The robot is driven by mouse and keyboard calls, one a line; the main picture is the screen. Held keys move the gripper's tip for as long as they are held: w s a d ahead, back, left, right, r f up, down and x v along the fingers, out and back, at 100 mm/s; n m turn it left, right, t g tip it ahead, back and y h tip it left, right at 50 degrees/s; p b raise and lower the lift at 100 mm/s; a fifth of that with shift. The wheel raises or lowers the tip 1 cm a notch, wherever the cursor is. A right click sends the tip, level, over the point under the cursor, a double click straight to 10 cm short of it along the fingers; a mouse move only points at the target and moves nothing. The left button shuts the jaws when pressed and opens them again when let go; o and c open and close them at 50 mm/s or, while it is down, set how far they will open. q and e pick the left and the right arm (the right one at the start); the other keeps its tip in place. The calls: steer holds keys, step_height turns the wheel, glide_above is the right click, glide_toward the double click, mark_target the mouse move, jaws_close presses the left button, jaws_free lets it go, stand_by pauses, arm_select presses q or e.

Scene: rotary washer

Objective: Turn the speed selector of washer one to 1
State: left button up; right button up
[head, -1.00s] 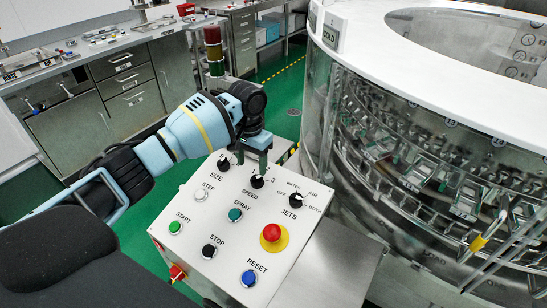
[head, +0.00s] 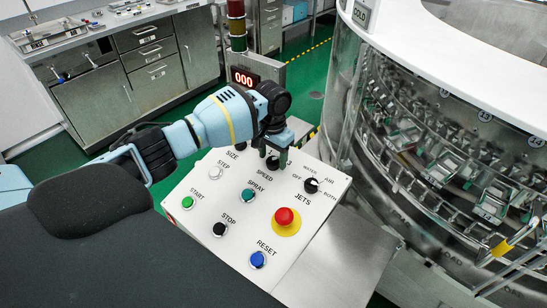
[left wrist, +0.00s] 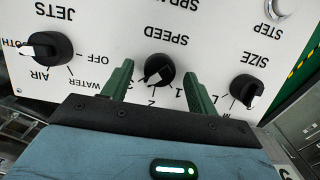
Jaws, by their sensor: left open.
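The white control panel (head: 232,262) of the washer (head: 440,130) carries the black SPEED selector (head: 272,163), partly covered by my left gripper (head: 277,148). In the left wrist view the panel is upside down, and the SPEED selector (left wrist: 159,69) sits between the fingers of my left gripper (left wrist: 158,88). The green fingers are open, one on each side, with a gap to the knob. The selector's white mark points down-left in that view, on the side of 2 and 3 and away from 1. My right gripper is not in view.
The SIZE knob (left wrist: 246,88) and JETS knob (left wrist: 47,50) flank the selector. A red emergency button (head: 285,216) and several push buttons are lower on the panel. A display (head: 244,78) reading 000 stands behind my arm.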

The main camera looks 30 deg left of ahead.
arm_select(q)
steer(key=shift+f, duration=0.4)
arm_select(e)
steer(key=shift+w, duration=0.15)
arm_select(q)
steer(key=shift+c, duration=0.3)
